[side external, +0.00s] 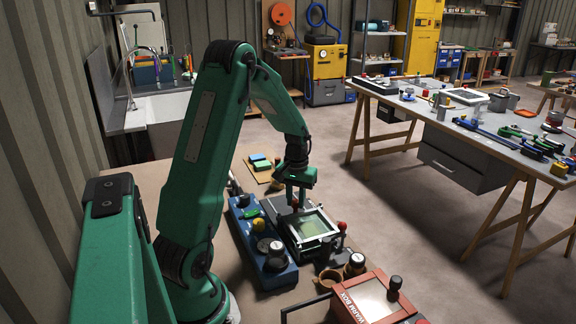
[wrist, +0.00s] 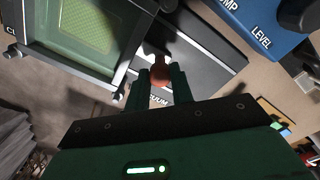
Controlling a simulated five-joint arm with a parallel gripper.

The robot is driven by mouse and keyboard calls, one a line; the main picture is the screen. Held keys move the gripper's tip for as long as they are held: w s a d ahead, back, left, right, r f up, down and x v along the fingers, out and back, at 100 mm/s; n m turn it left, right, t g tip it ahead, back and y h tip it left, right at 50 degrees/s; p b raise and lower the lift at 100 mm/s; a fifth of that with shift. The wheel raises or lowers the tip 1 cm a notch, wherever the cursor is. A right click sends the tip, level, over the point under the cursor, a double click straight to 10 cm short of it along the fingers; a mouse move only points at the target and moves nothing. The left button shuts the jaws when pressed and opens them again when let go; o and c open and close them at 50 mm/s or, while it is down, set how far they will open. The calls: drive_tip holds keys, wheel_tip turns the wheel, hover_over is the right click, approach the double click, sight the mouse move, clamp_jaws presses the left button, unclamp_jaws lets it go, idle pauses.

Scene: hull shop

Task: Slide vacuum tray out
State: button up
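The vacuum tray (wrist: 205,55) is a dark flat piece with pale edges, partly under my gripper in the wrist view. Part of a white label ending in "UUM" shows on it. A red knob (wrist: 160,70) stands on it and also shows in the side view (side external: 294,203). My gripper (wrist: 161,76) has its two fingers close on either side of the knob, seemingly touching it. In the side view my gripper (side external: 294,191) is low over the unit's far left part. A pale frame with a green window (side external: 313,226) adjoins the tray. My fingers hide part of the label.
A blue pump box (side external: 263,243) with knobs stands close at the left. A red-brown box (side external: 362,297), a brown ring and a dark knob crowd the near right. Small blue and green blocks on a board (side external: 262,163) lie beyond. Open floor separates the right-hand workbench (side external: 452,122).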

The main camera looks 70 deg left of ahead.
drive_tip(key=a, duration=1.2)
drive_tip(key=shift+a, duration=0.3)
clamp_jaws()
drive_tip(key=o, duration=0.9)
unclamp_jaws()
drive_tip(key=shift+d, duration=0.1)
drive_tip(key=shift+r, duration=3.95)
